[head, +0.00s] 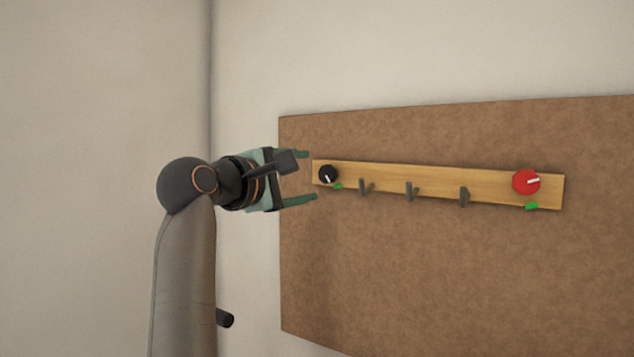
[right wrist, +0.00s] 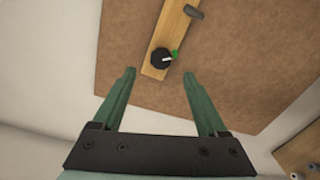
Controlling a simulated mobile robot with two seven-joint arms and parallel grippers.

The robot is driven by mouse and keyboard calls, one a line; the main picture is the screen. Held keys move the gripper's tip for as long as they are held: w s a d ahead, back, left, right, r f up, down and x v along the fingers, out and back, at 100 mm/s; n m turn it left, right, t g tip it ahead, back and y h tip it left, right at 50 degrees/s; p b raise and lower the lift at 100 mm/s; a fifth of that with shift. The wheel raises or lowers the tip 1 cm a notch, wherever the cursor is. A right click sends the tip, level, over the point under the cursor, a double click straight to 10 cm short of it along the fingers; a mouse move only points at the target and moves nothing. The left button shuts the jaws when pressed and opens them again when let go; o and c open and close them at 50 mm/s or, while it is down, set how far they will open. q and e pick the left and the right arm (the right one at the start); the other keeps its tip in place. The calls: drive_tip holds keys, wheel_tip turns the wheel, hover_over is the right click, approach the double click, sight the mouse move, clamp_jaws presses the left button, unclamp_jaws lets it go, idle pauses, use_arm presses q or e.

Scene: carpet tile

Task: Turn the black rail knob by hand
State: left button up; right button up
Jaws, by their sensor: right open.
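The black rail knob (head: 328,174) sits at the left end of a wooden rail (head: 435,184) on a brown board. Its white pointer line points down and slightly right, and a green mark is beside it at the lower right. My right gripper (head: 305,176) is open and empty, just left of the knob, with its fingers pointing towards the rail. In the right wrist view the knob (right wrist: 161,57) lies ahead, between and beyond the spread fingertips (right wrist: 158,72), and nothing touches it. My left gripper is not in view.
A red knob (head: 526,182) with a white pointer and a green mark below it sits at the rail's right end. Several dark hooks (head: 411,191) stick out between the knobs. The brown board (head: 440,270) is bare below the rail.

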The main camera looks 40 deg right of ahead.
drive_tip(key=shift+b+v, duration=0.4)
drive_tip(key=shift+v, duration=2.45)
